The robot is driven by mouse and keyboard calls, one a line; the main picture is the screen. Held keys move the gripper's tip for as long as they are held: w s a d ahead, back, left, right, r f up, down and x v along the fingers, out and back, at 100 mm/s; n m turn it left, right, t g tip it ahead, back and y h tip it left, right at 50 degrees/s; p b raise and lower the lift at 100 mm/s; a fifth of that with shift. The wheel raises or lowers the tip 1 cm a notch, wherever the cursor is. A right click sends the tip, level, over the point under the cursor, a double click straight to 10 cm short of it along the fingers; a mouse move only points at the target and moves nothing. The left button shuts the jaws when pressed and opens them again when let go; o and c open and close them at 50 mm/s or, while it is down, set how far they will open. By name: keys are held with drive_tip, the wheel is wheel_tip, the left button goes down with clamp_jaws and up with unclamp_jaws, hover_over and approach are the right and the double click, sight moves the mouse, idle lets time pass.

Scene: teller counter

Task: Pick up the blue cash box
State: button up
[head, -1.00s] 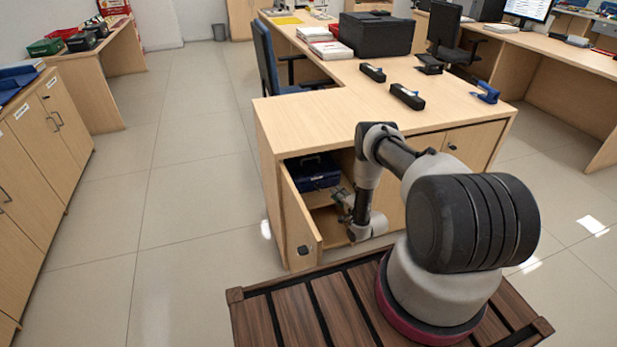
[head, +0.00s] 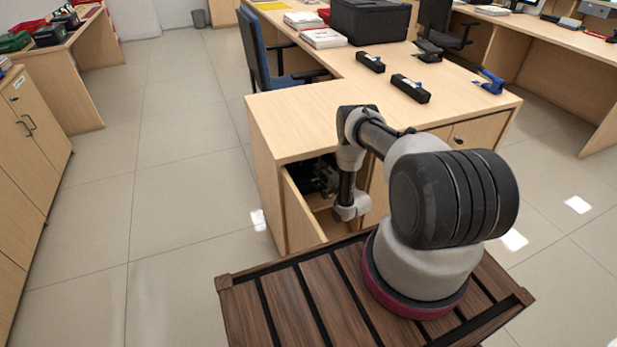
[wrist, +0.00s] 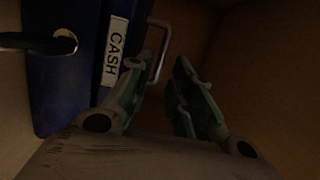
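The blue cash box (wrist: 70,85) fills the left of the wrist view, with a white label reading CASH (wrist: 115,50). A metal handle (wrist: 163,45) stands out from the box's right side, just beyond my fingertips. My gripper (wrist: 158,75) is open, with a gap between its two fingers. The left finger overlaps the box's edge in view; I cannot tell whether it touches. In the head view my gripper (head: 325,178) is inside the open cabinet compartment, and the box there is dark and mostly hidden.
The cabinet door (head: 302,215) stands open at the compartment's left. Wooden compartment walls (wrist: 265,70) close in on the right in the wrist view. The desk top (head: 300,115) is above.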

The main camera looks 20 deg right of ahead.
drive_tip(key=x, duration=0.6)
drive_tip(key=shift+w+r, duration=0.1)
drive_tip(key=shift+w, duration=0.25)
clamp_jaws()
drive_tip(key=shift+r, duration=0.15)
